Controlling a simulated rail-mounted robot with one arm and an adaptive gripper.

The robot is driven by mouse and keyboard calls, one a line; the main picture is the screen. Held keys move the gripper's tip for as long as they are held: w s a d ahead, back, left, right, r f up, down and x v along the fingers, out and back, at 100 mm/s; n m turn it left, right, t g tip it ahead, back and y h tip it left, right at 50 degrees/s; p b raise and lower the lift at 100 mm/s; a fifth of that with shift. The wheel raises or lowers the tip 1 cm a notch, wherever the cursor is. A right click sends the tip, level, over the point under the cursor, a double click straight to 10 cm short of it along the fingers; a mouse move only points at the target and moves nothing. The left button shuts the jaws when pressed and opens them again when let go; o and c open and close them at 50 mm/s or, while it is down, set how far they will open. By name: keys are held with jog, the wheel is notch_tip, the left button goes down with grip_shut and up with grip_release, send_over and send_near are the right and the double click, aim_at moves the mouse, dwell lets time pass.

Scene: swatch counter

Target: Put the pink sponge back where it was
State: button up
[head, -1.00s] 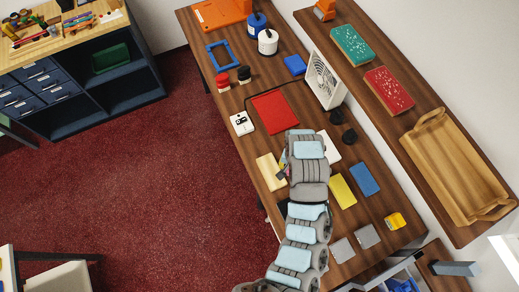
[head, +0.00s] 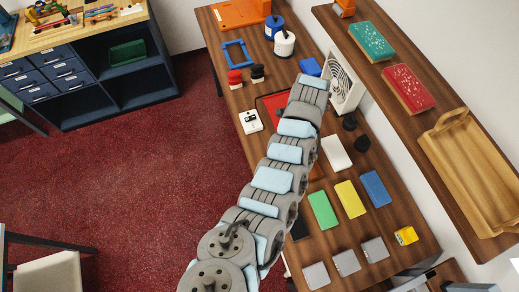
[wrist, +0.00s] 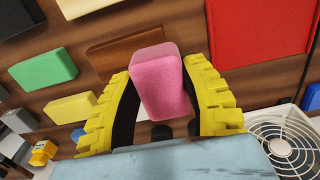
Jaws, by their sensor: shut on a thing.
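The pink sponge (wrist: 162,88) is between the two yellow, dark-lined fingers of my gripper (wrist: 158,68) in the wrist view. The fingers are shut on its sides, and it looks held above the wooden counter. In the head view my own arm hides both the gripper and the sponge. Other coloured blocks lie on the counter: a green one (head: 322,210), a yellow one (head: 351,200), a blue one (head: 375,188) and a white one (head: 337,152). The wrist view also shows a brown block (wrist: 125,50) and a cream one (wrist: 84,7).
A red sheet (wrist: 262,32) lies to the right of the sponge in the wrist view. A white fan (head: 342,84) stands by the counter's back edge, near my arm. Dark round pieces (head: 356,142), grey squares (head: 345,262) and a small yellow item (head: 405,236) stand nearer the front.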

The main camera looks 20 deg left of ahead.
jog(key=w+a+m+b, duration=0.3)
jog(key=a+m+b, duration=0.25)
jog(key=a, duration=0.65)
jog(key=s+a+f+m+b, duration=0.1)
jog(key=s+a+m+b, duration=0.2)
jog(key=a, duration=0.5)
jog(key=s+a+b, duration=0.3)
jog(key=s+a, duration=0.2)
jog(key=a, duration=0.4)
jog(key=p, duration=0.1)
send_over(258, 147)
jog(key=a, duration=0.1)
jog(key=shift+m, duration=0.25)
notch_tip(258, 147, down, 8)
jog(key=shift+s+a+f, duration=0.15)
jog(key=shift+d+f, duration=0.55)
jog(key=shift+f, duration=0.2)
jog(key=f, duration=0.2)
jog(key=shift+w+d+f, duration=0.2)
jog(key=shift+f, duration=0.1)
jog(key=shift+a+f, duration=0.1)
jog(key=shift+f, duration=0.2)
